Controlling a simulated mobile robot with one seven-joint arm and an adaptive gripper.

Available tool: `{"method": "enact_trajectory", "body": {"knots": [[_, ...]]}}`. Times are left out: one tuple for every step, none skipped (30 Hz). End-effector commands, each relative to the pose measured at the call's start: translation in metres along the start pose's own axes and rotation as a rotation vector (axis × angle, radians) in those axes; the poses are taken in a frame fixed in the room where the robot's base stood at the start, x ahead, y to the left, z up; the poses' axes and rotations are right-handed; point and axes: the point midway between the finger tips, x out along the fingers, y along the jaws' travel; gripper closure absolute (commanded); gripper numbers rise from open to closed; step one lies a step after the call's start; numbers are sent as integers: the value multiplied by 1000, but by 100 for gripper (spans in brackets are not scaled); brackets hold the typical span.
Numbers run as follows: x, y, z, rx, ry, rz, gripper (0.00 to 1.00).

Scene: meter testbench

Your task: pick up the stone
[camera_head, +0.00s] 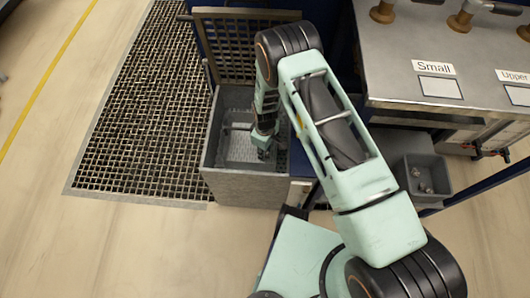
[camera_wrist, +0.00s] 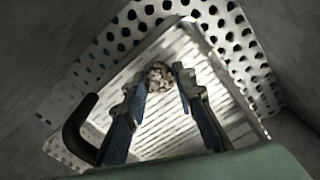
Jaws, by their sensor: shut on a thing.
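The stone (camera_wrist: 159,77) is a small, rough, speckled pale lump in the wrist view. It sits between the two fingertips of my gripper (camera_wrist: 161,80), which are shut on it. In the head view my gripper (camera_head: 263,147) reaches down into a deep grey bin, and the stone cannot be made out there. Below the stone is a light slotted tray (camera_wrist: 200,125) with a dark curved handle (camera_wrist: 77,130). I cannot tell how far the stone is above the tray.
The walls of the grey bin (camera_head: 245,188) stand close around my gripper. A perforated panel (camera_wrist: 240,45) lies behind the tray. A metal bench (camera_head: 400,65) and a small grey box (camera_head: 446,190) with small lumps are to the right. A floor grate (camera_head: 140,120) lies left.

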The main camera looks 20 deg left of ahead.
Motion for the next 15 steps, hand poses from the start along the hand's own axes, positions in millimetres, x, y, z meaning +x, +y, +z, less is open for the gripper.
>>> {"method": "enact_trajectory", "body": {"knots": [[-9,1,-1,0,1,1,99],[-14,1,-1,1,2,1,99],[-20,1,-1,1,2,1,99],[-25,1,0,1,1,1,99],[-31,1,-1,1,2,1,99],[-38,1,-1,1,1,1,99],[-44,1,0,1,1,1,99],[-51,1,-1,1,2,2,99],[-58,1,-1,1,2,1,99],[-64,1,-1,1,2,2,99],[-70,1,-1,0,3,2,99],[-79,1,-1,0,2,2,99],[-85,1,-1,0,2,2,99],[-91,1,-1,0,2,2,99],[-99,1,-1,1,2,2,99]]}}
